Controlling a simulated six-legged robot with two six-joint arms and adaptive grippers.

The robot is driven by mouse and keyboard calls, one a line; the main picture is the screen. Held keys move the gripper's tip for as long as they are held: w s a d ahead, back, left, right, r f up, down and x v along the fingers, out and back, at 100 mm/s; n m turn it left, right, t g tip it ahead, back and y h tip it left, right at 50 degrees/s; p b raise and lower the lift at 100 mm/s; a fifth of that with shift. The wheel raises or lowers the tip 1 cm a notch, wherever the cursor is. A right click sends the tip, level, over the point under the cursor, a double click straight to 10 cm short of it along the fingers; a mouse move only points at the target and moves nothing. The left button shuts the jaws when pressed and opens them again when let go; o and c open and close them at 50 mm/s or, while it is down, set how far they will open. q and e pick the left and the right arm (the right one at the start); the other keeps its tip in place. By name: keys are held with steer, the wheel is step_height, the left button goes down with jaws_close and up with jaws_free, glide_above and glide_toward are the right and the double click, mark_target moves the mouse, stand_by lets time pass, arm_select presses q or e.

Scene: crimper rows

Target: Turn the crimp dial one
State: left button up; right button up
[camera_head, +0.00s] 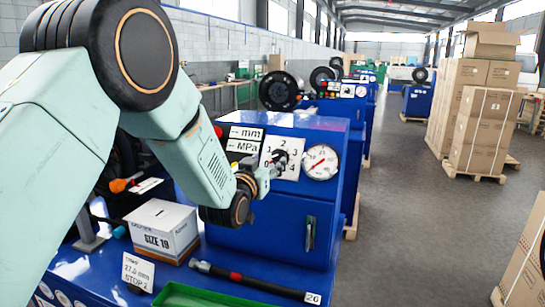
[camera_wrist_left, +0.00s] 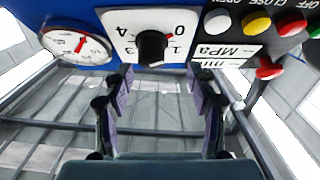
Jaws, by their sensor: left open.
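The crimp dial is a black round knob (camera_wrist_left: 152,47) on a white numbered plate (camera_wrist_left: 122,47), shown upside down in the left wrist view. A red mark shows on the knob's side toward the 0 and 1. In the head view the plate (camera_head: 268,152) is on the blue machine's front, partly hidden by my left gripper (camera_head: 272,167). In the left wrist view my left gripper (camera_wrist_left: 161,88) is open, with nothing between its dark fingers. The knob lies ahead of the gap between the fingertips; they look apart from it. My right gripper is not in view.
A pressure gauge (camera_head: 320,162) is beside the dial. White, yellow and red buttons (camera_wrist_left: 257,25) and a red knob (camera_wrist_left: 268,70) are on its other side. A SIZE 19 box (camera_head: 160,230) and a black hose (camera_head: 255,282) lie on the blue bench below.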

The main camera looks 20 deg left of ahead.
mark_target(276, 156)
arm_select(q)
steer(key=w+d, duration=0.2)
steer(key=w, duration=0.1)
steer(key=shift+w+d, duration=0.1)
steer(key=shift+w, duration=0.4)
steer(key=shift+w+a, duration=0.1)
steer(key=shift+a, duration=0.75)
steer(key=shift+d, duration=0.45)
steer(key=shift+w+d, duration=0.15)
steer(key=shift+d, duration=0.15)
steer(key=c, duration=0.3)
steer(key=shift+a, duration=0.5)
steer(key=c, duration=0.5)
steer(key=shift+d+r, duration=0.1)
steer(key=shift+d, duration=0.15)
steer(key=c, duration=0.4)
steer(key=shift+o, duration=0.2)
steer(key=shift+a, duration=0.1)
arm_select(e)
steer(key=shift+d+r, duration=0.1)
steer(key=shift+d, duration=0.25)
arm_select(q)
steer(key=shift+a, duration=0.1)
